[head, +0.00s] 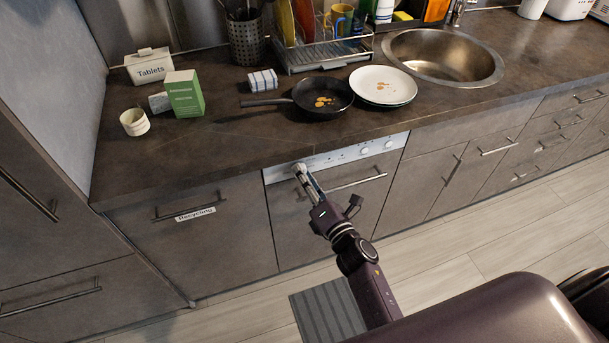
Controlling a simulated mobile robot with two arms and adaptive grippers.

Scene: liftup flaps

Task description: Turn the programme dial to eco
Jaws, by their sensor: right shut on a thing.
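The dishwasher (330,208) sits under the counter with a light control panel (345,154) along its top edge. Small knobs show toward the right of the panel, one of them a round knob (388,144). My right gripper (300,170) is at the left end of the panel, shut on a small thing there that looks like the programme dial. The fingers cover the dial, so its pointer and any eco mark cannot be read. My left gripper is not in view.
A bar handle (357,182) crosses the dishwasher door near my right gripper. The counter above holds a frying pan (323,96), stacked plates (383,85) and a green-and-white box (185,94). A grey mat (327,310) lies on the floor.

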